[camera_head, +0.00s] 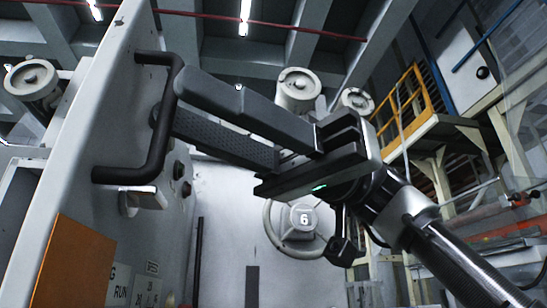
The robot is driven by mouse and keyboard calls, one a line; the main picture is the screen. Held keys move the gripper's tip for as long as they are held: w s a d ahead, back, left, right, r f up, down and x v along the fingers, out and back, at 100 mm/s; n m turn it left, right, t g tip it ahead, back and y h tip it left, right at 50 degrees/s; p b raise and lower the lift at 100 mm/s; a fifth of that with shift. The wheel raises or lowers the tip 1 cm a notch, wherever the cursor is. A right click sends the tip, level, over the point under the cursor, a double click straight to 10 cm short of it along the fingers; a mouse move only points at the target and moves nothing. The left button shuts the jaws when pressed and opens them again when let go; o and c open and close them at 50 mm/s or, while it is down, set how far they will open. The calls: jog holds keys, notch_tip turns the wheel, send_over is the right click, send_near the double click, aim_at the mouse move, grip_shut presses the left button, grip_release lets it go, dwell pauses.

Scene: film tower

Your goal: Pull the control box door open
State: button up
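The control box door (108,215) is a large light grey panel filling the left side, seen at a steep angle. A black bar handle (157,152) stands out from its face, with the lower mount ending near a pale block. My gripper (176,102) reaches in from the right, and its two long dark fingers end at the upper part of the handle. The upper finger lies on the near side of the bar, and the lower finger passes behind it. Whether the fingers press on the bar is hidden. I cannot tell whether the door stands ajar.
An orange plate (68,262) and small buttons (179,170) are on the panel. A yellow railing (407,103) and platform stand farther back right. Round pale rollers (298,88) are above.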

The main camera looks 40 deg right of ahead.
jog(key=d+p, duration=0.3)
jog(key=d, duration=1.4)
jog(key=shift+d+p, duration=0.25)
jog(key=shift+p, duration=0.15)
